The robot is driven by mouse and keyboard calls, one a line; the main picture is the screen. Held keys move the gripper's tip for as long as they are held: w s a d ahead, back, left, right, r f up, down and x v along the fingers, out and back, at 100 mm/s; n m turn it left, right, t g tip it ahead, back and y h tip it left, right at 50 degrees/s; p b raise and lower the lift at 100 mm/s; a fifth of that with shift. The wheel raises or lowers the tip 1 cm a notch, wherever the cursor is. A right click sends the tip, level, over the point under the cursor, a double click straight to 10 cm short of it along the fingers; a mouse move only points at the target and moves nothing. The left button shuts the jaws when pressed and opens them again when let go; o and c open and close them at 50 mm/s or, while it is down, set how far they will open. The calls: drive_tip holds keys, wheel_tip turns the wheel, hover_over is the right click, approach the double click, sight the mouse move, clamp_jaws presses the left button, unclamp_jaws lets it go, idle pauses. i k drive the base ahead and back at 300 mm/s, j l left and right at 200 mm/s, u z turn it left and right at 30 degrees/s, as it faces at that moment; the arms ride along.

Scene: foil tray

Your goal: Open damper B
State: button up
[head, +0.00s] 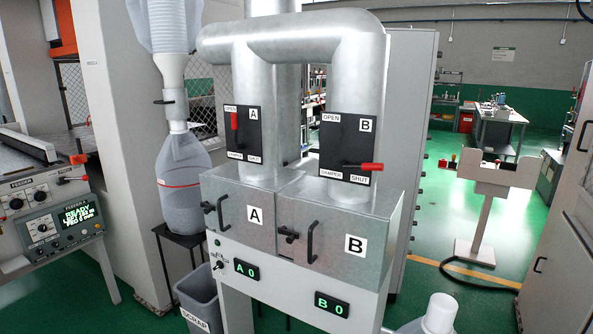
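Damper B is a black plate (335,140) on the right-hand duct (355,90), marked OPEN at the top and SHUT at the lower right. Its lever with a red grip (371,167) lies level, pointing right, just above the SHUT mark. Damper A's plate (249,142) is on the left duct, and its red-gripped lever (235,121) stands upright by its OPEN mark. My gripper is not in view.
Below are metal boxes A (238,212) and B (335,222) with black handles, over displays reading A 0 and B 0. A feeder panel (60,220) stands left, a scrap bin (200,300) at lower left. Green floor (440,225) is open to the right, before a pedestal (480,215).

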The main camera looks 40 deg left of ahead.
sight(343, 163)
drive_tip(key=u, duration=1.3)
